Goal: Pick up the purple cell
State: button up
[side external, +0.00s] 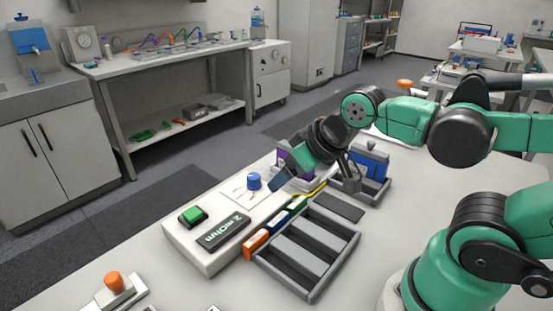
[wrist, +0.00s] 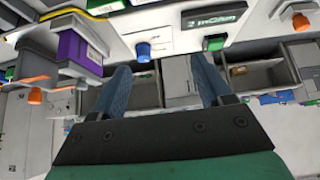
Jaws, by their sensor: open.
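The purple cell (wrist: 76,54) is a boxy block standing in a grey holder (wrist: 98,38) at the upper left of the wrist view. In the side view it is mostly hidden behind my gripper, with a little purple showing (side external: 283,152). My gripper (wrist: 162,66) is open, with its two blue fingers apart and no cell between them. In the wrist view the purple cell lies left of the left finger, outside the jaws. In the side view my gripper (side external: 282,180) hangs tilted above the bench, in front of the purple cell's holder.
A blue cell (side external: 370,160) stands in another grey holder on the right. The tester has a green button (side external: 193,214), a dark display (side external: 223,232) and a blue knob (side external: 254,181). A grey compartment tray (side external: 315,284) lies in front. An orange knob (side external: 113,281) is near the front left.

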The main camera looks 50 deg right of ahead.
jog(key=shift+d, duration=0.1)
jog(key=w+d+f+g, duration=0.1)
jog(key=w+d, duration=0.1)
jog(key=d, duration=0.3)
jog(key=w+d, duration=0.3)
jog(key=d, duration=0.2)
jog(key=w+d+f+g, duration=0.1)
jog(key=w+d, duration=0.2)
jog(key=d, duration=0.2)
jog(key=shift+w+d+f+g, duration=0.1)
jog(key=shift+d+f+g, duration=0.1)
jog(key=shift+f+g, duration=0.1)
jog(key=shift+w+d+f, duration=0.15)
jog(key=shift+d+f, duration=0.1)
jog(key=shift+f, duration=0.15)
jog(key=shift+x, duration=2.5)
grip_shut()
